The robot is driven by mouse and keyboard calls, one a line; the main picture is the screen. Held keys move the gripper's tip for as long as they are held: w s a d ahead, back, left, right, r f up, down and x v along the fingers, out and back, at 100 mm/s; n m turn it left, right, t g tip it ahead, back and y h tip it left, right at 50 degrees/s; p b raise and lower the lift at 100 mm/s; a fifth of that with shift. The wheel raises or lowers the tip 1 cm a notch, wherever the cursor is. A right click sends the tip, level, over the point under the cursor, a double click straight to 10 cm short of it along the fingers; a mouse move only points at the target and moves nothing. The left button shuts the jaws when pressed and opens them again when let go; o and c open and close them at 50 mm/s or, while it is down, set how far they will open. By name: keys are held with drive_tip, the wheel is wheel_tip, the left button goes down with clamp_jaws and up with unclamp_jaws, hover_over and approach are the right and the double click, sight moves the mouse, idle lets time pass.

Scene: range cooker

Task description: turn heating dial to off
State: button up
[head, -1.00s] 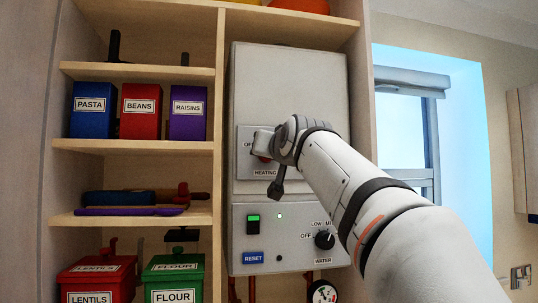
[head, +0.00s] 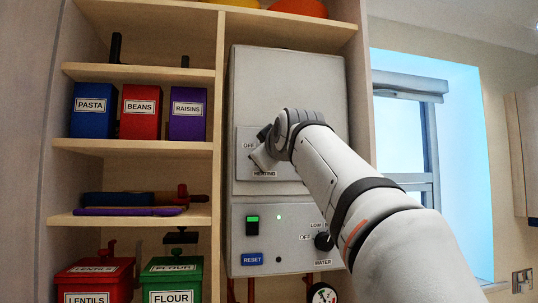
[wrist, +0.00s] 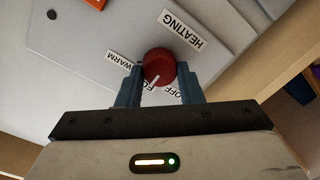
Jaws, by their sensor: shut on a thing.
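The heating dial is a round red knob (wrist: 158,62) with a white pointer line, in the middle of the wrist view. My gripper (wrist: 160,78) is shut on it, one blue-grey finger on each side. The pointer slants down and slightly left, between a partly hidden label and the OFF label (wrist: 173,93). The WARM label (wrist: 123,57) is to the left and the HEATING label (wrist: 183,29) above. In the head view, my gripper (head: 262,157) is tilted at the heating panel (head: 243,172) and hides the dial.
Below the heating panel is a lower panel with the black water dial (head: 324,241), a green-lit switch (head: 252,226) and a blue reset button (head: 252,259). Shelves with a pasta box (head: 93,112) and other containers stand left. A window (head: 400,120) is to the right.

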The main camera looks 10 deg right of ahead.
drive_tip(key=n, duration=1.1)
drive_tip(key=shift+a+f+h, duration=0.1)
drive_tip(key=shift+a+h, duration=0.05)
drive_tip(key=shift+h, duration=0.25)
drive_tip(key=shift+n, duration=0.4)
drive_tip(key=o, duration=1)
drive_tip(key=s+b, duration=0.2)
drive_tip(key=s, duration=0.5)
drive_tip(key=shift+s+a, duration=0.1)
drive_tip(key=shift+s, duration=0.3)
